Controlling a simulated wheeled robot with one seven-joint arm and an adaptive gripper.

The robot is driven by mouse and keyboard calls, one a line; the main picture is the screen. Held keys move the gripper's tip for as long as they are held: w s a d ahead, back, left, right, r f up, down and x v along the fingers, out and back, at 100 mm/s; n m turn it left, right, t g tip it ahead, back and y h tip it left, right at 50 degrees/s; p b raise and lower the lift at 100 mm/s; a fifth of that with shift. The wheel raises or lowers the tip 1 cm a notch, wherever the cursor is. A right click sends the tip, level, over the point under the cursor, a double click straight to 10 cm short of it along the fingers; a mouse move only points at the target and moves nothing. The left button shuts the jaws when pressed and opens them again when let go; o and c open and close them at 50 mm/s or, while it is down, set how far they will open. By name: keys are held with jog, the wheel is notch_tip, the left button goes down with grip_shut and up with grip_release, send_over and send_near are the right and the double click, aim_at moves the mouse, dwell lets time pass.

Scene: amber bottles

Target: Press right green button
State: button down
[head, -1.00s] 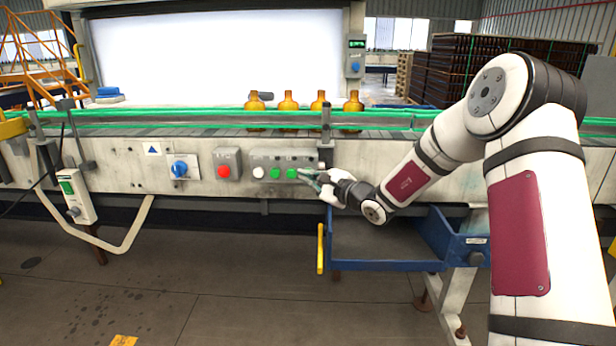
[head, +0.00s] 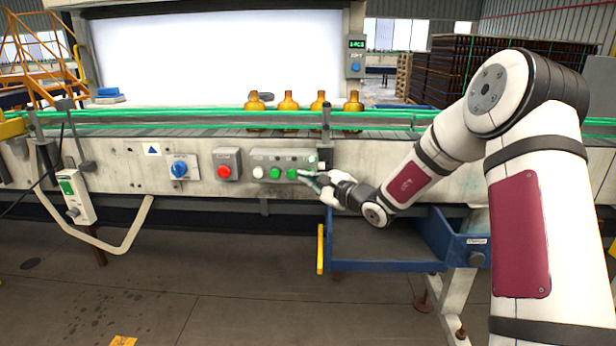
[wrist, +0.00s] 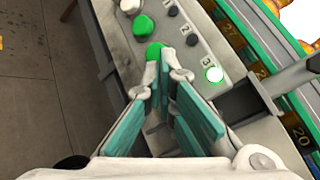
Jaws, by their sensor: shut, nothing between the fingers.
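The right green button (head: 292,173) is on a grey control box (head: 265,163) on the conveyor's front side. Its neighbours to the left are another green button (head: 275,173) and a white button (head: 258,171). My gripper (head: 303,174) is shut and empty, its tips at the right green button. In the wrist view the fingertips (wrist: 155,66) meet at the near edge of that button (wrist: 155,49) and partly cover it. They look in contact; how far the button is pushed in cannot be told. The lamp marked 3 (wrist: 214,74) glows pale green.
Several amber bottles (head: 288,102) stand on the conveyor above. A blue tray (head: 448,251) hangs below my forearm. A post (head: 326,122) rises close to the box's right end.

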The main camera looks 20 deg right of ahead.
jog(key=shift+s+a, duration=0.1)
jog(key=shift+s, duration=0.2)
jog(key=shift+s+a, duration=0.25)
jog(key=shift+s, duration=0.55)
jog(key=shift+s+a, duration=0.25)
jog(key=shift+s, duration=0.55)
jog(key=shift+s+a, duration=0.25)
jog(key=shift+s, duration=0.55)
